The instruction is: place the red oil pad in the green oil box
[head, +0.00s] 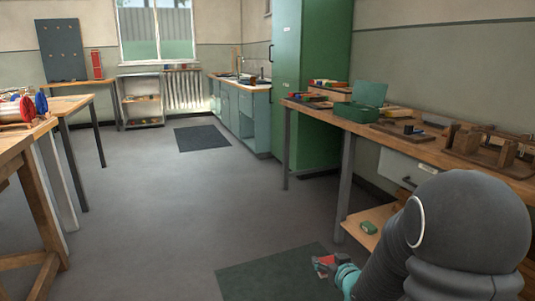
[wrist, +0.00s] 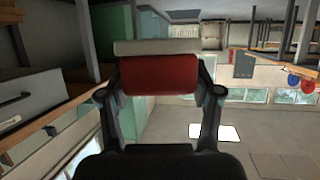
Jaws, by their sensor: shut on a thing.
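The red oil pad, a red block with a pale grey layer along one side, is held in my gripper in the wrist view (wrist: 160,75). My gripper (wrist: 160,92) is shut on it, with one dark finger at each end. In the head view a small red part of the pad (head: 321,262) shows low at the bottom centre, beside my arm. The green oil box (head: 358,113) stands on the right workbench with its lid raised. My gripper is well below and in front of the box, apart from it. The inside of the box is mostly hidden.
The wooden right workbench (head: 432,148) also bears wooden fixtures (head: 480,147) and small coloured boxes near the green cabinet (head: 300,75). A small green item (head: 369,227) lies on its lower shelf. Another bench with red and blue spools stands left. The middle floor is clear.

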